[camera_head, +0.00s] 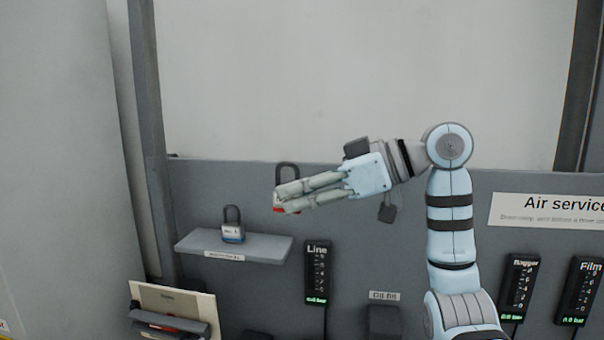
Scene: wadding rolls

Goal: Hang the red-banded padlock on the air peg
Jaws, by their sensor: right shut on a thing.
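The red-banded padlock (277,205) is held in the fingers of my right gripper (281,200). Its dark shackle points up above the fingers, and a bit of red shows at their tips; most of its body is hidden behind the fingers. The gripper is shut on it and points left, in front of the grey panel, above and to the right of a small shelf. The air peg cannot be made out. A sign reading "Air service" (548,212) is on the panel at the right. My left gripper is not in view.
A blue-banded padlock (232,226) stands on the small grey shelf (268,247). A "Line" display (317,272) and two more displays, "Bagger" (519,288) and "Film" (580,290), are on the panel. A document holder with papers (172,305) is at lower left.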

